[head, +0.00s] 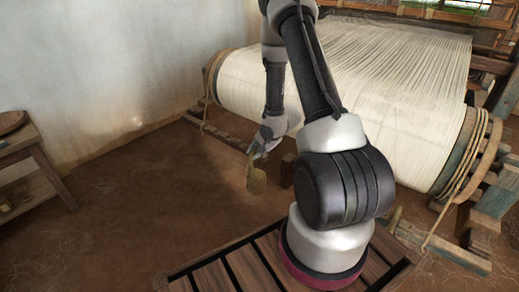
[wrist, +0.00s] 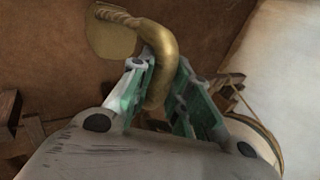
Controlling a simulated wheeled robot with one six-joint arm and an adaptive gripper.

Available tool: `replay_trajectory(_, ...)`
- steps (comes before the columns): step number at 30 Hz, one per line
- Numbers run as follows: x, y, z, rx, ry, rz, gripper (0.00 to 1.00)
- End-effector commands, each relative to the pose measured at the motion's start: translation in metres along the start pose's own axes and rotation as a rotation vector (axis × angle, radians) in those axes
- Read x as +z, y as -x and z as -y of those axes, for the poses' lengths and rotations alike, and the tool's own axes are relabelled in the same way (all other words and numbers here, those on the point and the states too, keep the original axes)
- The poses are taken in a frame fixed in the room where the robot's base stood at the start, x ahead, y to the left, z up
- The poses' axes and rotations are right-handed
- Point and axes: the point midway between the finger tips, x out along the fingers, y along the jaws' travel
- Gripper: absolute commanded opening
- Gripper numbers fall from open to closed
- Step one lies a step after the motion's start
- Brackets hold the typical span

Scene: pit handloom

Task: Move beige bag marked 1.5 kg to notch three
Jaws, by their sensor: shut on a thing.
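My gripper (head: 263,143) hangs low, left of the warp beam, in the head view. In the wrist view my gripper (wrist: 162,70) is shut on a thick brass-coloured hook (wrist: 158,42). The beige bag (head: 257,182) hangs below my gripper in the head view. In the wrist view the bag (wrist: 108,40) shows at the upper left, with a twisted cord at its neck beside the hook. No weight mark is readable. I cannot make out any notches.
The loom's large beam (head: 330,110) with pale warp and rope at its ends stands behind and right. A wooden bar (head: 222,137) lies low before its left end. A short wooden post (head: 287,171) stands just right of the bag. A wooden table (head: 30,160) is far left. Floor between is clear.

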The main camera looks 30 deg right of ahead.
Motion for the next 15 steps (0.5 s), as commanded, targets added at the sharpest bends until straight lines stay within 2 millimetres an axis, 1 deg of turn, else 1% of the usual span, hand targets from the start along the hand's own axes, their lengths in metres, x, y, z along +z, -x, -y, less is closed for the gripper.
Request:
replay_trajectory(1,0.004,0.001,0.003,-0.005,0.003,-0.001,0.00)
replay_trajectory(15,0.041,0.004,0.005,-0.005,0.004,-0.001,0.00)
